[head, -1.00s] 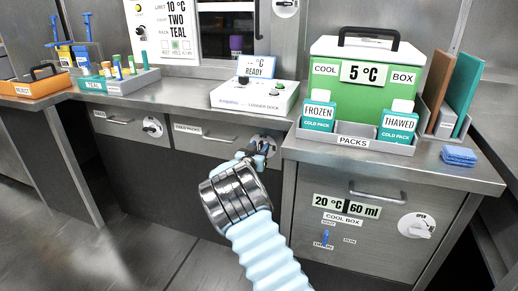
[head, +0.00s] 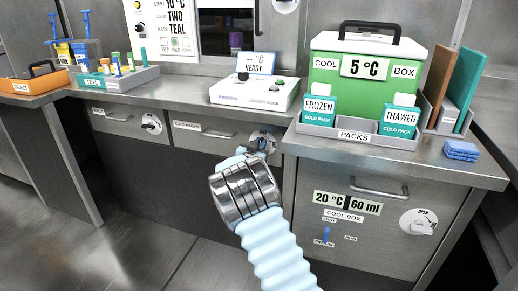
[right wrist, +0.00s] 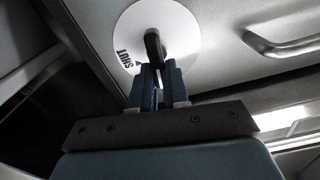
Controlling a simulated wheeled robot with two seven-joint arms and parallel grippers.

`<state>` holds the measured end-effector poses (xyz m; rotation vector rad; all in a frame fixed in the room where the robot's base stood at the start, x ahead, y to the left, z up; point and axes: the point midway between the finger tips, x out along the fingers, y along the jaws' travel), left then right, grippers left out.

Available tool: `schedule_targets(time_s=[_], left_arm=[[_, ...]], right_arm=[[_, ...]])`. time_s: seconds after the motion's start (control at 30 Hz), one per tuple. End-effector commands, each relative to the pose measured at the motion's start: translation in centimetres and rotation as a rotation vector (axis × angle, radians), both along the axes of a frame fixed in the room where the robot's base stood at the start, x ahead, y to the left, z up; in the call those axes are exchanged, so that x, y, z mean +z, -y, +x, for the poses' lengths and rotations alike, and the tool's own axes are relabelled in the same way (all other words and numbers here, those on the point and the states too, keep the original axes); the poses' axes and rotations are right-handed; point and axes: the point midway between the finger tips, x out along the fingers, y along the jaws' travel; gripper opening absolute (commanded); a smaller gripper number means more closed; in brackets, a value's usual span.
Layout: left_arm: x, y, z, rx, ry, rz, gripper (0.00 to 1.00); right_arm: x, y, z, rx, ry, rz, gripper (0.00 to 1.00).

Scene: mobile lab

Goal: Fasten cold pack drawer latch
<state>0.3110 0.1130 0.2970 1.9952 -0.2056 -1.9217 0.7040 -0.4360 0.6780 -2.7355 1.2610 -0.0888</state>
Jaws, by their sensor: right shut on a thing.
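The cold packs drawer (head: 215,140) is the middle drawer under the counter, with a small label and a bar handle (head: 219,134). Its front looks about flush with the counter front. Its latch (head: 262,142) is a round white dial at the right end, partly hidden by my gripper. In the right wrist view, the latch dial (right wrist: 185,30) carries the word SHUT on its left side, and a dark turning lever (right wrist: 153,45) stands at its middle. My right gripper (right wrist: 160,75) is shut on the lever; its fingers (head: 256,152) are small in the head view. My left gripper is out of view.
A second latched drawer (head: 121,121) is at left. A lower cabinet (head: 360,222) with its own dial (head: 418,222) is at right. On the counter are a green cool box (head: 350,90), a packs tray (head: 358,137) and a white device (head: 254,94). The floor in front is open.

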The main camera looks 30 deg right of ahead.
Motion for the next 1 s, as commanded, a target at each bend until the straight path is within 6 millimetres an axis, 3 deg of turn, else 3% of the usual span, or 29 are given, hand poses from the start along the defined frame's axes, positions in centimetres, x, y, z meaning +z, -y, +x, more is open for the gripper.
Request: schedule_targets(time_s=[0.03, 0.47, 1.0], left_arm=[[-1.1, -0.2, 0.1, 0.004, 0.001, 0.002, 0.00], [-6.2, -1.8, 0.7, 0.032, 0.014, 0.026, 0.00], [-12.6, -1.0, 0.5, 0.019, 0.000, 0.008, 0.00]], right_arm=[[-0.5, 0.1, -0.1, -0.001, 0.029, 0.025, 0.00], [-0.9, 0.6, -0.6, -0.001, 0.333, 0.283, 0.00], [-1.7, 1.0, -1.1, -0.001, 0.722, 0.616, 0.00]])
